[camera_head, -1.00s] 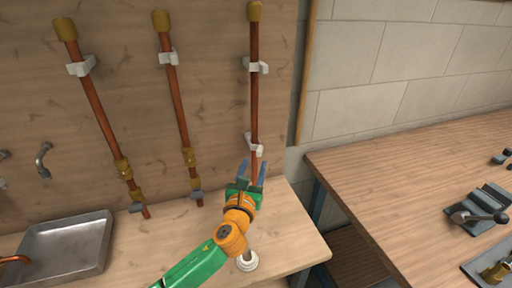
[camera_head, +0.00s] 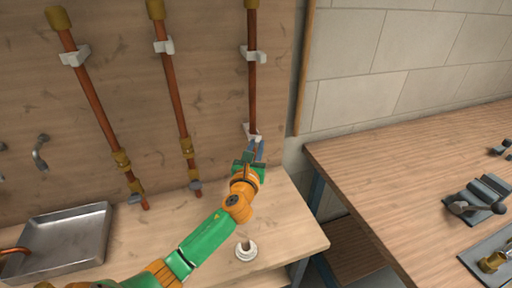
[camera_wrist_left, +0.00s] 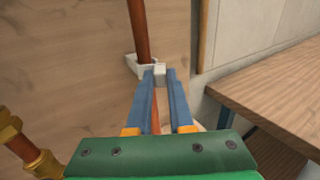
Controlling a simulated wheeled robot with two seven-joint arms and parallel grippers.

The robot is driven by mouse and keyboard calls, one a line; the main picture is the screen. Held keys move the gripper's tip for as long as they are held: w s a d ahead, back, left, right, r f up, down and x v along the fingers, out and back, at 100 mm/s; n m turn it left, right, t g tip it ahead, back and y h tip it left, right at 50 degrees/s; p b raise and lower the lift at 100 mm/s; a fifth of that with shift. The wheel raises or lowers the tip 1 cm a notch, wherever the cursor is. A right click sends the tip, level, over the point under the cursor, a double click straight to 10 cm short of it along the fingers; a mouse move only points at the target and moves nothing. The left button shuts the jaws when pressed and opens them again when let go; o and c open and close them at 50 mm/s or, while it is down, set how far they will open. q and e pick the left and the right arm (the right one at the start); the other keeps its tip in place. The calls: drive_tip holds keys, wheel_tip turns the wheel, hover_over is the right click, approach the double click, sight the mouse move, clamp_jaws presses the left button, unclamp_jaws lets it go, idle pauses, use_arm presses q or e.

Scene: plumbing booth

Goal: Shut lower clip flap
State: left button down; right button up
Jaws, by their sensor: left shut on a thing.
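The right-hand copper pipe (camera_head: 252,92) stands upright against the wooden wall. A white upper clip (camera_head: 255,56) sits around it, and the white lower clip (camera_head: 247,128) is near its visible lower part. In the left wrist view the lower clip (camera_wrist_left: 143,67) lies just beyond my fingertips, with its pale flap (camera_wrist_left: 160,72) between them. My left gripper (camera_head: 256,146) is at the lower clip, its blue-grey fingers shut on the flap and hiding part of clip and pipe. It also shows in the left wrist view (camera_wrist_left: 160,76). My right gripper is not seen.
Two more copper pipes, left (camera_head: 92,100) and middle (camera_head: 176,90), hold brass fittings and white clips. A metal tray (camera_head: 108,222) lies at the left. A white round fitting (camera_head: 246,252) stands below my left arm. A wooden bench (camera_head: 400,165) with a vise is at the right.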

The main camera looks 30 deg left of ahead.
use_arm(q)
drive_tip(key=shift+w+d+n+g+y+b, duration=0.15)
drive_tip(key=shift+w+n+g+y+b, duration=0.3)
drive_tip(key=shift+n+g+y+b, duration=0.65)
drive_tip(key=shift+w+d+n+g+y+b, duration=0.2)
drive_tip(key=shift+w+n+g+y+b, duration=0.2)
drive_tip(key=shift+n+g+y+b, duration=0.75)
drive_tip(key=shift+w+d+n+g+y+b, duration=0.15)
drive_tip(key=shift+w+n+g+y+b, duration=0.5)
drive_tip(key=shift+y, duration=0.9)
drive_tip(key=shift+s, duration=0.2)
drive_tip(key=c, duration=0.8)
unclamp_jaws()
